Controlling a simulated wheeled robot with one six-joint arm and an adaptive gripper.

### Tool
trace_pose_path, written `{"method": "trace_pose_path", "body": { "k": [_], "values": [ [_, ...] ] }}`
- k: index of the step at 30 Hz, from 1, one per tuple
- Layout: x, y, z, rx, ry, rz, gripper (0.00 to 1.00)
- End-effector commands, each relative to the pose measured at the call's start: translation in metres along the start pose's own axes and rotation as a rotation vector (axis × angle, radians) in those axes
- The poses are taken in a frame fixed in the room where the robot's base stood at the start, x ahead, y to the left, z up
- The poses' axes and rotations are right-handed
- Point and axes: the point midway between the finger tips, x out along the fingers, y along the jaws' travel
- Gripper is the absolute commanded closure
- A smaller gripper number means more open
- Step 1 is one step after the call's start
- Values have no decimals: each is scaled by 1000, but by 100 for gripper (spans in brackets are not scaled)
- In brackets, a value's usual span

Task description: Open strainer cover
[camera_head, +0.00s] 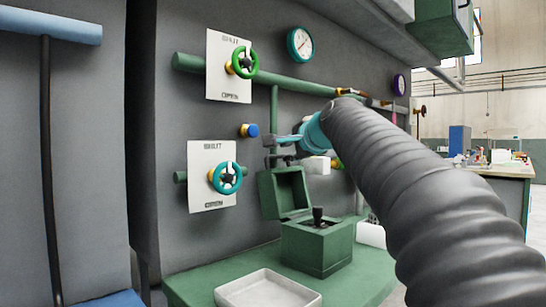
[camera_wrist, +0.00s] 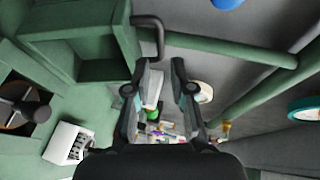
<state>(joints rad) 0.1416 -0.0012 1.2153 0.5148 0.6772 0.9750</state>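The strainer is a green box (camera_head: 317,247) on the green bench. Its cover (camera_head: 285,192) stands raised at the back of the box, and a dark knob shows in the box's opening. In the wrist view the cover (camera_wrist: 75,35) is at upper left, with a dark bent handle (camera_wrist: 150,28) at its right edge. My gripper (camera_head: 283,146) is above the cover in the head view.
A white tray (camera_head: 268,290) lies at the bench's front. A green valve wheel (camera_head: 243,62) and a teal one (camera_head: 226,178) are on the panel to the left. Green pipes and a gauge (camera_head: 300,44) are on the wall. A white container (camera_wrist: 66,143) stands beside the box.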

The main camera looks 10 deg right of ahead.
Motion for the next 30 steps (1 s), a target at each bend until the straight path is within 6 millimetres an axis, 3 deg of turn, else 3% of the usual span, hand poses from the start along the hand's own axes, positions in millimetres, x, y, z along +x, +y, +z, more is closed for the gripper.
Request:
{"method": "trace_pose_path", "body": {
  "k": [9,15,29,30],
  "values": [
    [60,-1,0,-1,0,2,77],
    [85,-1,1,-2,-2,1,77],
    [95,0,2,-2,-2,0,77],
    [95,0,2,-2,-2,0,87]
  ]
}}
